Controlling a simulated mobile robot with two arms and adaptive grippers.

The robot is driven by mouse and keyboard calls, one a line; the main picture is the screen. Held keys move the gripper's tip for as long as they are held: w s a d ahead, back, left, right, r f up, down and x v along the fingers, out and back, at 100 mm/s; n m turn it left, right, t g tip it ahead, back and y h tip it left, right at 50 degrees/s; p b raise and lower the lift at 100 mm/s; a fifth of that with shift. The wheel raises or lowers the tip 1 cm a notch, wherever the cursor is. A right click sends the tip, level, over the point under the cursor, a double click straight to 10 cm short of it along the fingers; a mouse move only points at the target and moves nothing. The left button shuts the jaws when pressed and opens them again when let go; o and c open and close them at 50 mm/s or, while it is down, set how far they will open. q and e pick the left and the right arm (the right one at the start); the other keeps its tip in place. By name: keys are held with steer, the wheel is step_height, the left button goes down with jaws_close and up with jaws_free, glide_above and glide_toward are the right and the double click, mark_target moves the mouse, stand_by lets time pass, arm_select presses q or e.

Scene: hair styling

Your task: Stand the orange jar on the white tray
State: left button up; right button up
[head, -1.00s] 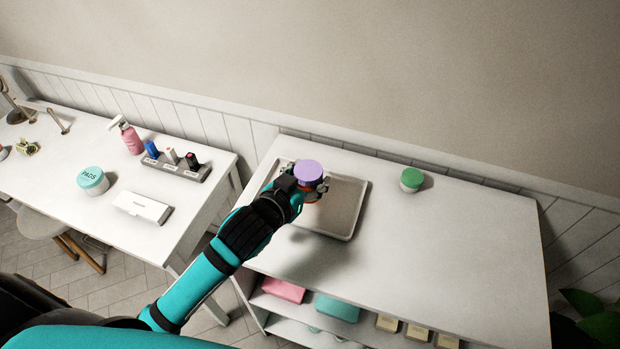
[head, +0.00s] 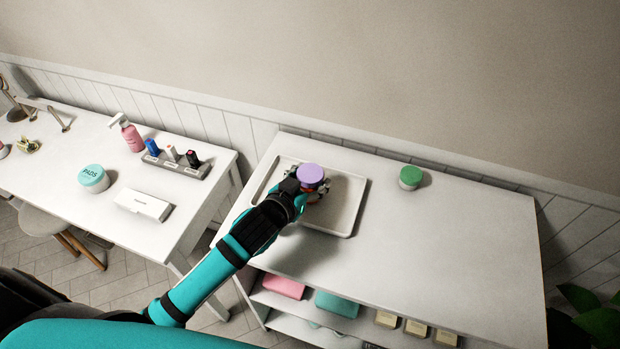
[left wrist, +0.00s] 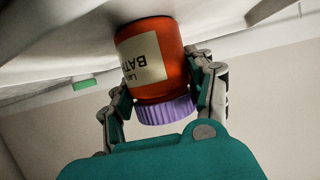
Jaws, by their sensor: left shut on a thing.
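The orange jar (head: 311,174) has a purple lid and a pale label. In the left wrist view, which shows the room upside down, the orange jar (left wrist: 160,66) sits between the fingers. My left gripper (head: 312,190) is shut on its sides, lid up. The white tray (head: 347,207) lies on the shelf unit's top, and the jar is over its middle part. In the left wrist view the jar's base is at or very close to the pale surface; I cannot tell whether it touches. My right gripper is not in view.
A green-lidded jar (head: 410,178) stands right of the tray on the white shelf unit (head: 450,240). The top there is otherwise clear. On the left table (head: 90,140) are a pink spray bottle (head: 131,138), a grey holder (head: 180,165) and a pads tub (head: 93,180).

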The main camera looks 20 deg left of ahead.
arm_select(q)
steer(key=o, duration=1.1)
steer(key=shift+o, duration=0.3)
steer(key=shift+r, duration=0.1)
steer(key=b+v, duration=0.1)
steer(key=v, duration=1)
steer(key=shift+s, duration=0.1)
steer(key=shift+s+a+r, duration=0.15)
steer(key=shift+s+r, duration=0.1)
steer(key=shift+s, duration=0.1)
